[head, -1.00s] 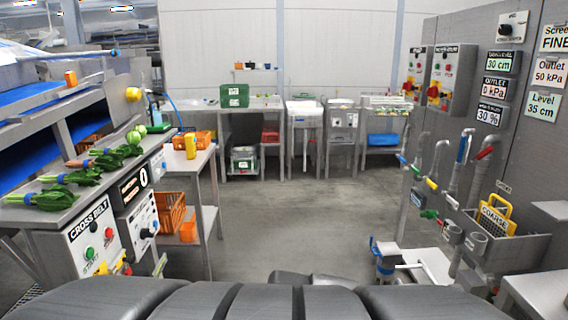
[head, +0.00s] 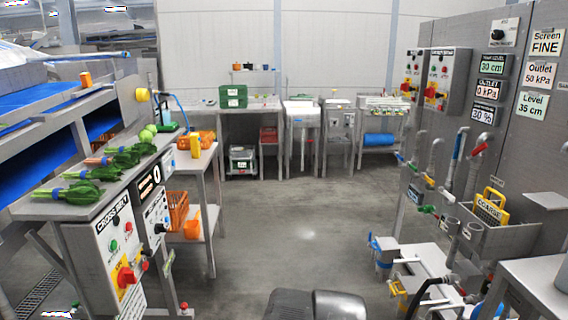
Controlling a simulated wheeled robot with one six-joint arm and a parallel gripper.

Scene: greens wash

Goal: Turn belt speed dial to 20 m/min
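The grey CROSS BELT control box (head: 118,240) stands at the left, with a black knob, green and red buttons, and a red switch on a yellow plate. Beside it is a dark display (head: 149,184) reading 0. Below the display is a white panel (head: 156,215) with a black dial (head: 160,228) on its face. The dial's scale and pointer are too small to read, so I cannot tell its setting.
Bunched greens (head: 75,193) lie on the steel ledge above the box. A side table (head: 210,160) with orange crates stands just behind. Pipes and a COARSE screen (head: 491,210) line the right. The middle floor (head: 290,215) is clear.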

